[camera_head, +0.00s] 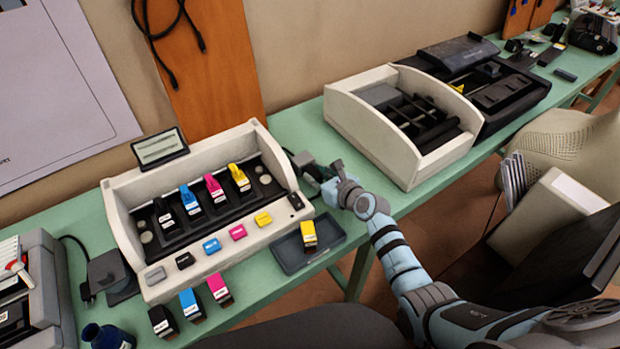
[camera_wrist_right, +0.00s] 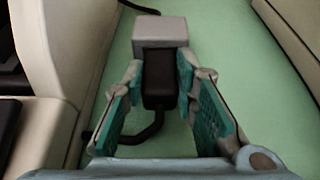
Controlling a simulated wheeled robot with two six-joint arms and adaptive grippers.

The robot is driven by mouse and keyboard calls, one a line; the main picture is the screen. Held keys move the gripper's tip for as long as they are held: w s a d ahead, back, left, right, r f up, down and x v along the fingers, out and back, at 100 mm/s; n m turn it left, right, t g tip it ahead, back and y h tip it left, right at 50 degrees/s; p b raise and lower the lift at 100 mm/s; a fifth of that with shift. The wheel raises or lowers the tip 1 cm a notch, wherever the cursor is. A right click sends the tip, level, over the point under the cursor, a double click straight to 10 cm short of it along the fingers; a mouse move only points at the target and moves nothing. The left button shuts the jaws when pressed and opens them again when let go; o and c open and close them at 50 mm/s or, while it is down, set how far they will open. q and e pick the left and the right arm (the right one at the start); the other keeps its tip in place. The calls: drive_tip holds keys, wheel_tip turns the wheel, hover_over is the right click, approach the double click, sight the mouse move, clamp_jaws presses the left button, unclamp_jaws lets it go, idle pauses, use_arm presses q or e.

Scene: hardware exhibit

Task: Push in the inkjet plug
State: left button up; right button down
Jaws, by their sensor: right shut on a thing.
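The inkjet plug (camera_wrist_right: 160,85) is a dark block with a black cable curling from its near end to the left. Its far end meets a grey box (camera_wrist_right: 160,32) on the green bench; I cannot tell how deep it sits. My right gripper (camera_wrist_right: 159,78) has its two teal-padded fingers shut on the plug, one on each side. In the head view my right gripper (camera_head: 318,170) is low beside the right end of the cream inkjet unit (camera_head: 120,190), hiding the plug. My left gripper is not in view.
The inkjet unit holds several coloured cartridges. A dark tray (camera_head: 290,257) with a yellow cartridge (camera_head: 309,236) lies in front of its right end. A second cream unit (camera_head: 405,165) stands right of my gripper. The green bench strip (camera_wrist_right: 235,60) between them is mostly clear.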

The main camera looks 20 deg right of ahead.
drive_tip(key=shift+r, duration=0.15)
drive_tip(key=c, duration=1.7)
unclamp_jaws()
drive_tip(key=shift+w, duration=0.1)
drive_tip(key=o, duration=0.4)
drive_tip(key=shift+c, duration=0.2)
drive_tip(key=shift+o, duration=0.3)
drive_tip(key=shift+w, duration=0.15)
drive_tip(key=v, duration=1.2)
